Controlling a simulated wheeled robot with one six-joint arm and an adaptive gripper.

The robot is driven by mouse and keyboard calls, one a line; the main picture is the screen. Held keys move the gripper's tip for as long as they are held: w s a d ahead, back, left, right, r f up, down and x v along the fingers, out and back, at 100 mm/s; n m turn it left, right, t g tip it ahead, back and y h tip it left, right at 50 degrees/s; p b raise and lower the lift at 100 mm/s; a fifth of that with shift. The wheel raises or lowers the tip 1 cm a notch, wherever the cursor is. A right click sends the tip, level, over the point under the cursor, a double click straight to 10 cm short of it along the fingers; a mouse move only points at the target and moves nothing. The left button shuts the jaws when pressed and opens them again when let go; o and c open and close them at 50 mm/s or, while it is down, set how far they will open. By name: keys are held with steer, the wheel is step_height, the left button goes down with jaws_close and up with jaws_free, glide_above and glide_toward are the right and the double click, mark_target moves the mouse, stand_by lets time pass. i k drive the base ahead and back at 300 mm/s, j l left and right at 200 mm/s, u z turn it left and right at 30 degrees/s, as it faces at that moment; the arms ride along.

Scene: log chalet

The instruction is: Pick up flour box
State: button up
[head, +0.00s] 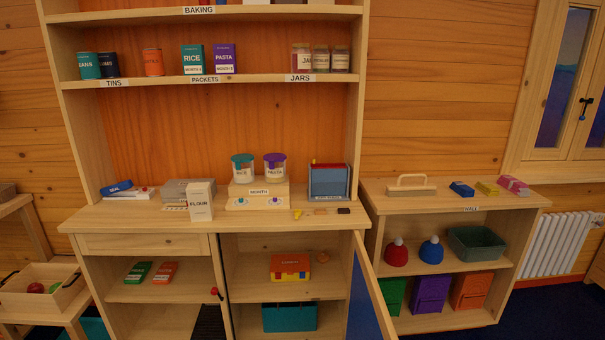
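The flour box (200,201) is a white upright carton with the word FLOUR on its front. It stands on the wooden counter of the dresser (135,218), left of the middle, near the front edge. A grey object (176,190) sits just behind it and to its left, partly hidden by it. My gripper is not in view.
Right of the flour box, a wooden stand (272,202) holds two lidded jars. A blue-grey box (329,181) stands farther right. A blue and white item (118,190) lies at the left. An open cabinet door (372,292) juts forward below the counter.

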mark_target(199, 195)
steer(key=i+l+u, duration=0.2)
steer(key=l+u, duration=0.15)
steer(key=l, duration=0.7)
steer(key=i+l+u, duration=0.1)
steer(key=l+u, duration=0.25)
steer(key=l, duration=0.7)
steer(key=l+u, duration=0.35)
steer(key=l, duration=0.7)
steer(key=k, duration=1.05)
steer(key=i+j, duration=0.7)
steer(key=j, duration=0.2)
steer(key=i+j+u, duration=0.1)
steer(key=i+j, duration=0.6)
steer(key=j, duration=0.15)
steer(key=i+j, duration=1.1)
